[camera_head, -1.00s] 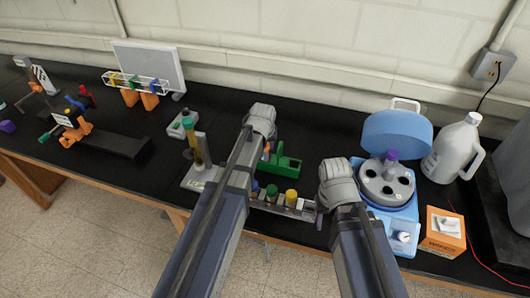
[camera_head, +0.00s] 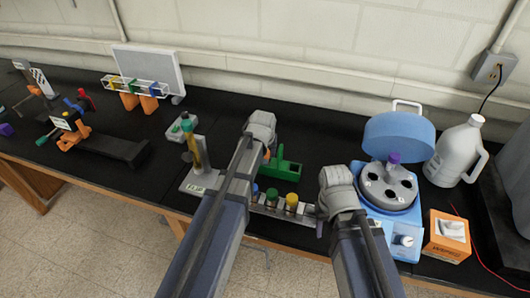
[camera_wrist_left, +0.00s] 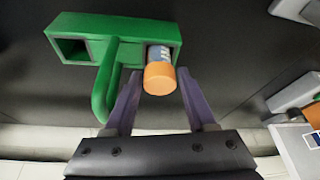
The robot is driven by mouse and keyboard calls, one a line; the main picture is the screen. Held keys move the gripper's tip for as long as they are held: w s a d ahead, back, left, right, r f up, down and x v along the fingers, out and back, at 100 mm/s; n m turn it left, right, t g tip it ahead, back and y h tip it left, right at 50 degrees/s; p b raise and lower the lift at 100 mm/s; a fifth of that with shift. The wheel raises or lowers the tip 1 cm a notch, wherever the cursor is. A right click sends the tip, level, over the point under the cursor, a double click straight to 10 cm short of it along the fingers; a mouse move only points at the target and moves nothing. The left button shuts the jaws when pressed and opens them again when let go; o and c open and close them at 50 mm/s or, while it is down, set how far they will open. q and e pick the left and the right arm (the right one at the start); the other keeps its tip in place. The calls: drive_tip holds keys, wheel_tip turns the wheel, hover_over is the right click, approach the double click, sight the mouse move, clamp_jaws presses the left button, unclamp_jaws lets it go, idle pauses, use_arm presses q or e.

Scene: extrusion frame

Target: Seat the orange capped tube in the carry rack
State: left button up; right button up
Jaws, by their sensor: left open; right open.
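The green carry rack (camera_head: 287,170) stands on the black bench, partly behind my left arm; the left wrist view shows it with a loop handle (camera_wrist_left: 107,85) and two square openings. The orange capped tube (camera_wrist_left: 160,78) is in its right opening, cap sticking out toward my gripper; how deep it sits is unclear. The left opening is empty. My left gripper (camera_wrist_left: 158,74) is open, its purple fingers on either side of the cap with gaps showing. In the head view its jaws are hidden by the arm. My right gripper (camera_head: 321,226) is open and empty, near the bench's front edge.
A tray of tubes with blue, green and yellow caps (camera_head: 291,201) lies between my arms. The blue centrifuge (camera_head: 398,136) with open lid, an orange box (camera_head: 446,236) and a white jug (camera_head: 459,151) stand right. A grey stand with a tube (camera_head: 195,181) is left.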

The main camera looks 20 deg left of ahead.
use_arm(q)
drive_tip(key=a+p+v, duration=0.1)
drive_tip(key=p+v, duration=1)
drive_tip(key=v, duration=0.1)
drive_tip(key=s+d+m+g, duration=0.2)
drive_tip(key=s+d, duration=0.4)
drive_tip(key=s, duration=0.3)
drive_tip(key=s+d+f+m+g, duration=0.1)
drive_tip(key=s+d+m+g, duration=0.2)
drive_tip(key=s+d, duration=0.4)
drive_tip(key=s, duration=0.3)
drive_tip(key=shift+s+d+f+m, duration=0.15)
drive_tip(key=shift+d+m, duration=0.1)
drive_tip(key=shift+m, duration=0.15)
